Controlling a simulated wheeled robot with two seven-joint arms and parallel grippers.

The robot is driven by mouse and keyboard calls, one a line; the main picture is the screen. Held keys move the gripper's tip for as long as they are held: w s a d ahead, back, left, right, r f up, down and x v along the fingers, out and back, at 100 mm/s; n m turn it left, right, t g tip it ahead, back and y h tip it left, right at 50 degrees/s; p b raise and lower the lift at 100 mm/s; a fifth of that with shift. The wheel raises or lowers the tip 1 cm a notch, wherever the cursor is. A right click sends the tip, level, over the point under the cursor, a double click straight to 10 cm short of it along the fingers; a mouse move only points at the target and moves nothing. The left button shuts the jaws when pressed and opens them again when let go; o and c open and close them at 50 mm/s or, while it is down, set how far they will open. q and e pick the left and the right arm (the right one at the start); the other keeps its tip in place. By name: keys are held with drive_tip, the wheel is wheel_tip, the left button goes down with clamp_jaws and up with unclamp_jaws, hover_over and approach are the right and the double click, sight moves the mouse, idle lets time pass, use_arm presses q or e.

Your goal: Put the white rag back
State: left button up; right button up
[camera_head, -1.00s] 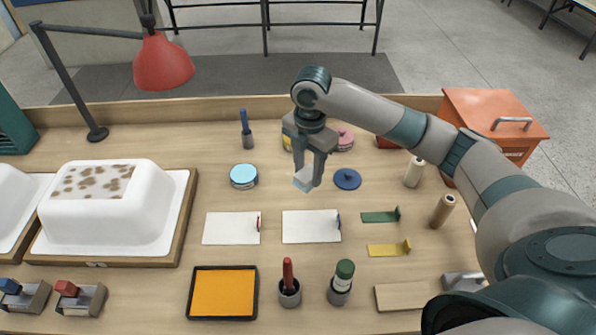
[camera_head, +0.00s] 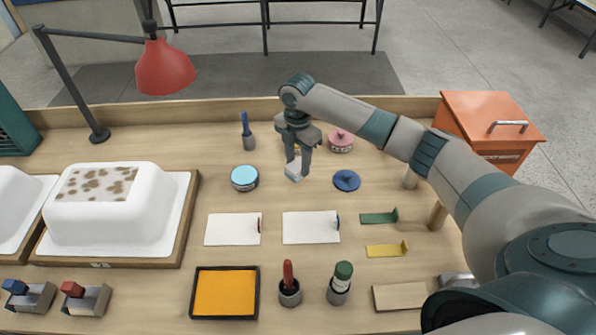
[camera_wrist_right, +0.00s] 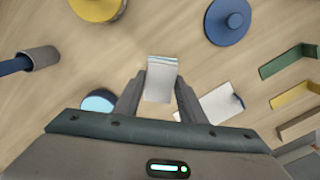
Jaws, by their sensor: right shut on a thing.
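My right gripper (camera_head: 297,165) hangs over the middle back of the wooden bench, between the light-blue-lidded jar and the blue lid. It is shut on a small folded white rag (camera_head: 293,172), which sticks out below the fingertips. In the right wrist view the rag (camera_wrist_right: 162,78) shows pale and layered between the two fingers (camera_wrist_right: 160,88). I cannot tell whether the rag touches the bench. My left gripper is not in view.
A light-blue-lidded jar (camera_head: 244,178) stands left of the gripper, a blue lid (camera_head: 346,180) right and a pink-lidded jar (camera_head: 341,140) behind. Two white sheets (camera_head: 233,229) (camera_head: 311,227) lie in front. A white tub shell (camera_head: 110,205) and red lamp (camera_head: 164,66) are left.

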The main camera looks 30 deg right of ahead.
sight(298, 172)
drive_tip(key=shift+f, duration=0.1)
wheel_tip(298, 172, down, 3)
drive_tip(key=shift+r+p, duration=0.2)
drive_tip(key=shift+p, duration=0.5)
drive_tip(key=shift+f, duration=0.6)
drive_tip(key=shift+f, duration=0.1)
drive_tip(key=o, duration=1)
drive_tip(key=shift+o, duration=0.2)
wheel_tip(298, 172, up, 11)
drive_tip(key=b, duration=0.3)
drive_tip(key=shift+r, duration=0.65)
